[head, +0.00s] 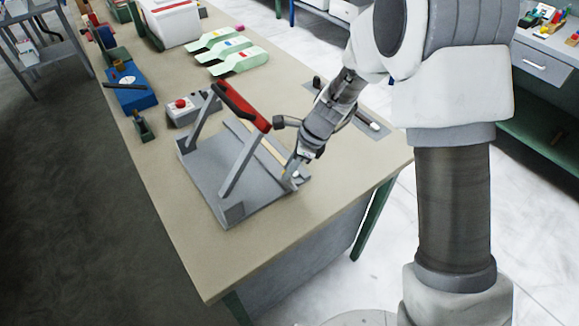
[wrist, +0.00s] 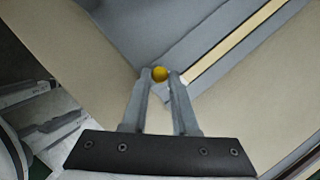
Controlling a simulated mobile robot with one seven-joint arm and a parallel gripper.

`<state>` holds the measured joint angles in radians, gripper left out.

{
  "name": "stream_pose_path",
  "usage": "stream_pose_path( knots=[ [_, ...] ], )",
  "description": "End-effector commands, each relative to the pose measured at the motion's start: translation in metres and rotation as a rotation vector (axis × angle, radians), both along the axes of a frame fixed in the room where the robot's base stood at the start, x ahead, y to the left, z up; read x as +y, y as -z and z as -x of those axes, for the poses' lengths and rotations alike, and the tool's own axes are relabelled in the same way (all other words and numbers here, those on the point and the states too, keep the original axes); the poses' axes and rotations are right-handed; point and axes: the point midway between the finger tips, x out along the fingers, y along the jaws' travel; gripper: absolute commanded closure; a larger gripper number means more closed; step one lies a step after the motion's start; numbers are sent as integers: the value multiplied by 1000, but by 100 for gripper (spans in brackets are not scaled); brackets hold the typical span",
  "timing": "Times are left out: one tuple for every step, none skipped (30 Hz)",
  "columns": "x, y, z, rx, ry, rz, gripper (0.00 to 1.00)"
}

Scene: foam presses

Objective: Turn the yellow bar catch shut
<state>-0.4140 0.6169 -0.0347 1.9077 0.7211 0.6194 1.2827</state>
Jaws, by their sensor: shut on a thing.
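The press is a grey plate (head: 205,172) on the workbench, with grey side arms and a raised red bar (head: 240,106) tilted above it. The yellow bar catch (wrist: 160,74) shows in the wrist view only as a small round yellow end between my fingertips; the rest of it is hidden. My gripper (head: 292,174) reaches down to the right corner of the press, and its fingers (wrist: 160,80) are shut on the yellow end. In the head view my gripper hides the catch. Which way the catch is turned cannot be told.
A pale strip (wrist: 235,42) runs along the press plate. A control box with a red button (head: 181,103) stands behind the press, with green-white foam pieces (head: 238,62) beyond. The bench front (head: 225,268) is clear.

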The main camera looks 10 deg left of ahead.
Motion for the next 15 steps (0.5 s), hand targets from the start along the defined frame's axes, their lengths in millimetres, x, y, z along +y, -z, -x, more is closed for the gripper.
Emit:
stream_pose_path(
  knots=[
    [0,0,0,0,0,0,100],
    [0,0,0,0,0,0,100],
    [0,0,0,0,0,0,100],
    [0,0,0,0,0,0,100],
    [0,0,0,0,0,0,100],
    [0,0,0,0,-2,0,100],
    [0,0,0,0,-3,0,100],
    [0,0,0,0,-7,0,100],
    [0,0,0,0,-12,0,100],
    [0,0,-1,0,-18,0,100],
    [0,0,-1,0,-25,0,100],
    [0,-1,-1,1,-37,-1,100],
    [0,-1,-1,1,-48,-1,100],
    [0,-1,-1,0,-62,0,100],
    [-1,-1,-2,0,-81,0,100]
  ],
)
